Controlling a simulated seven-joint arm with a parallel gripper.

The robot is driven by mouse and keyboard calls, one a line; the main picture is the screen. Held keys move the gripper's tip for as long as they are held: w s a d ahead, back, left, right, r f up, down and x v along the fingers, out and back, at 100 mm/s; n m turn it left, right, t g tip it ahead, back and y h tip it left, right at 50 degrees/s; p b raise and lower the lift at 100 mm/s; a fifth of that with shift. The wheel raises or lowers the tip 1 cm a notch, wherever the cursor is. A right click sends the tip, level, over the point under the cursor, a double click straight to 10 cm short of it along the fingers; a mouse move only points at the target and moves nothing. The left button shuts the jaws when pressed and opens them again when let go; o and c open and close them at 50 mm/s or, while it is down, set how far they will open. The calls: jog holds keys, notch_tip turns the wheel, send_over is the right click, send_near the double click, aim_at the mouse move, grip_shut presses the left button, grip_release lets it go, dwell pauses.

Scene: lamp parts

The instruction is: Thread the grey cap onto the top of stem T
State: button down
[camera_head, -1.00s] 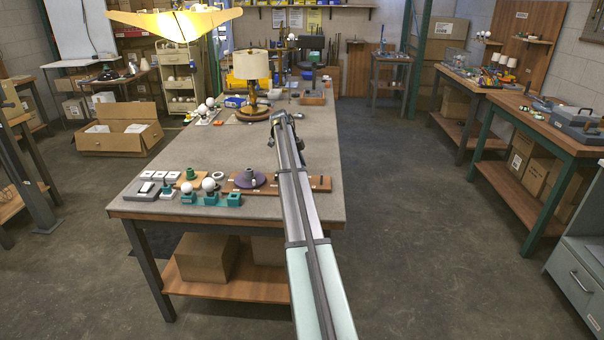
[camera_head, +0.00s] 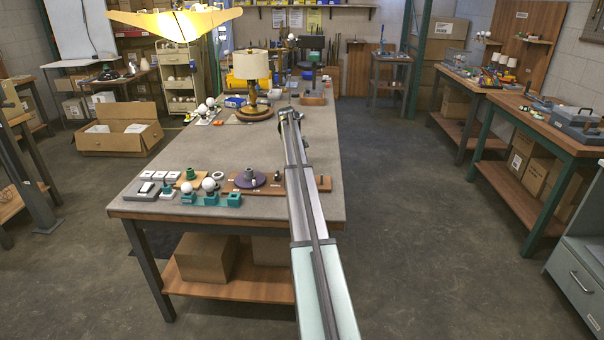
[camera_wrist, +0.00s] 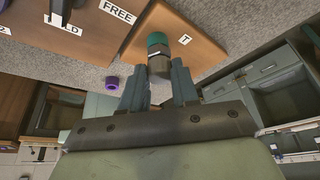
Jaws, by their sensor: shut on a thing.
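My gripper (camera_wrist: 158,88) is shut on a grey cylindrical piece, the grey cap (camera_wrist: 159,66), in the wrist view. A teal round part (camera_wrist: 156,40) shows just beyond the cap; I cannot tell if it belongs to it. A small shiny metal piece, apparently stem T (camera_wrist: 184,40), shows beside the teal part, close to the label T on the brown board (camera_wrist: 204,52). The cap and this piece look apart in the picture, but the depth between them is unclear.
The workbench (camera_head: 200,150) holds a wooden board (camera_head: 300,184) with a purple disc (camera_head: 250,179), and white balls on teal holders (camera_head: 197,199) to the left. A purple ring (camera_wrist: 112,82) shows in the wrist view.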

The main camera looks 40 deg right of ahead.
jog(key=shift+a+f, duration=0.1)
jog(key=shift+f, duration=0.05)
jog(key=c, duration=1)
grip_release()
jog(key=shift+o, duration=0.2)
jog(key=n+h, duration=0.1)
jog(key=n, duration=0.1)
jog(key=n+h, duration=0.1)
jog(key=n, duration=0.2)
jog(key=shift+s+a+t, duration=0.15)
jog(key=shift+t, duration=0.15)
jog(key=shift+n+h, duration=0.3)
jog(key=shift+n, duration=0.6)
jog(key=n+t, duration=0.1)
jog(key=n, duration=0.2)
jog(key=shift+s+a+h, duration=0.1)
jog(key=shift+s+h, duration=0.05)
jog(key=shift+h, duration=0.25)
jog(key=n, duration=0.2)
jog(key=n+t, duration=0.1)
jog(key=n, duration=0.1)
jog(key=shift+t+h, duration=0.3)
jog(key=shift+h, duration=0.1)
jog(key=shift+s+n+t, duration=0.15)
jog(key=shift+n+t, duration=0.25)
jog(key=shift+n, duration=0.7)
jog(key=n+t, duration=0.1)
jog(key=n, duration=0.3)
jog(key=shift+n+t, duration=0.3)
jog(key=shift+t, duration=0.1)
